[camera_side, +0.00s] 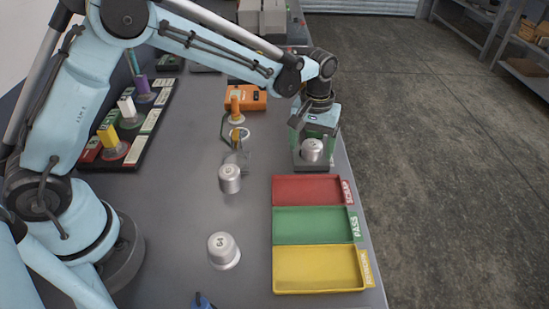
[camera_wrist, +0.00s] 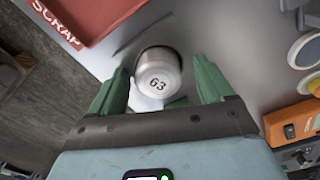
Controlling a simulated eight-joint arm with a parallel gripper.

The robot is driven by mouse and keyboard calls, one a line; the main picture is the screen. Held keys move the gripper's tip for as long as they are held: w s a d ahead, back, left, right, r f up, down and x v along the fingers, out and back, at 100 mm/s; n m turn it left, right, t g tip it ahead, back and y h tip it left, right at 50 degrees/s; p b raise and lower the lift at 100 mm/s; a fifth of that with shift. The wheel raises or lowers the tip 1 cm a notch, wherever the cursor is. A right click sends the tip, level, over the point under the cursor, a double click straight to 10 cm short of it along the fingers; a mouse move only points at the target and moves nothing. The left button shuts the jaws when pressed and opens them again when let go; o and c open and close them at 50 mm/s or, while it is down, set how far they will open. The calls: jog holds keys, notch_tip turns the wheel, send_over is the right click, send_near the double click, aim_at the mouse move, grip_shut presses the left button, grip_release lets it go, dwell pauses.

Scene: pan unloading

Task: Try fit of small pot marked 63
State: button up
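The small silver pot marked 63 (camera_wrist: 157,80) stands upright, with its number facing the camera in the wrist view. In the side view it is the pot (camera_side: 312,150) just behind the red tray, at the table's right edge. My gripper (camera_side: 313,138) is down over it. In the wrist view my gripper's green fingers (camera_wrist: 160,66) are spread on either side of the pot, with a visible gap at each side. Its underside is hidden. Two other silver pots stand on the table, one at mid-table (camera_side: 229,179) and one nearer the front (camera_side: 223,251), whose number looks like 64.
Red scrap (camera_side: 305,190), green pass (camera_side: 308,225) and yellow (camera_side: 315,268) trays line the right edge. An orange device (camera_side: 245,98) is behind. A dark rack of colored gauges (camera_side: 130,125) lies left.

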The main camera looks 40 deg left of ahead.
notch_tip(320, 180, up, 12)
dwell(0.7)
jog(key=shift+s, duration=0.1)
dwell(0.4)
jog(key=m+t, duration=0.1)
jog(key=m, duration=0.6)
send_over(309, 147)
notch_tip(309, 147, down, 6)
jog(key=shift+r, duration=0.15)
jog(key=shift+w+f, duration=0.2)
jog(key=shift+f, duration=0.7)
jog(key=shift+w+f, duration=0.2)
jog(key=shift+f, duration=0.65)
jog(key=shift+w+f, duration=0.2)
jog(key=shift+f, duration=0.7)
